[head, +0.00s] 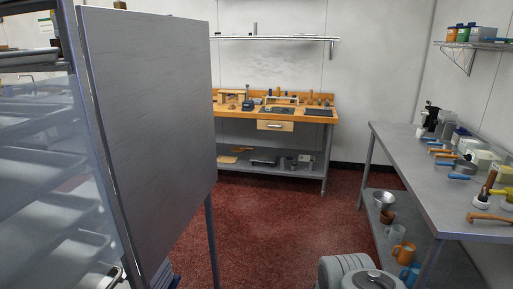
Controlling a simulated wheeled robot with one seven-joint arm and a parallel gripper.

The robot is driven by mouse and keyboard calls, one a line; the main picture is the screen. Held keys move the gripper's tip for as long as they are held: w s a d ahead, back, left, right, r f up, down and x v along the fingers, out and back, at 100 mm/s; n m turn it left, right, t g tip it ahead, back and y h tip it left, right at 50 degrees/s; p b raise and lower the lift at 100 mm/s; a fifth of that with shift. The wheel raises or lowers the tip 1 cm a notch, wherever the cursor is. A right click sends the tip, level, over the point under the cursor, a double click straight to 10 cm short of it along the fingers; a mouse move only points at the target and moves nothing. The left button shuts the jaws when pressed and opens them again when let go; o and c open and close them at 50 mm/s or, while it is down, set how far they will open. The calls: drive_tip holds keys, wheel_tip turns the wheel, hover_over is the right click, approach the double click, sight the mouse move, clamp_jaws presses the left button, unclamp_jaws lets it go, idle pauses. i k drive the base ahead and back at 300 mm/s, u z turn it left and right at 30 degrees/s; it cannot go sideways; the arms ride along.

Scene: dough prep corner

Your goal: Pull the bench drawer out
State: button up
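The bench drawer (268,126) has a pale wooden front with a small dark handle. It sits under the orange-brown wooden top of the workbench (325,121) against the far wall. The drawer looks shut or nearly so; at this distance I cannot tell exactly. Nothing stands directly in front of its face. My gripper is not in view.
A large grey panel (160,120) and a tray rack (45,190) fill the left side. A steel table (420,170) with tools and tubs runs along the right. Red floor (270,215) lies open between them up to the bench. A wall shelf (280,38) hangs above the bench.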

sight(262, 124)
drive_tip(key=z, duration=0.15)
drive_tip(key=i, duration=2.55)
drive_tip(key=u, duration=0.4)
drive_tip(key=i, duration=2.7)
drive_tip(key=u, duration=0.4)
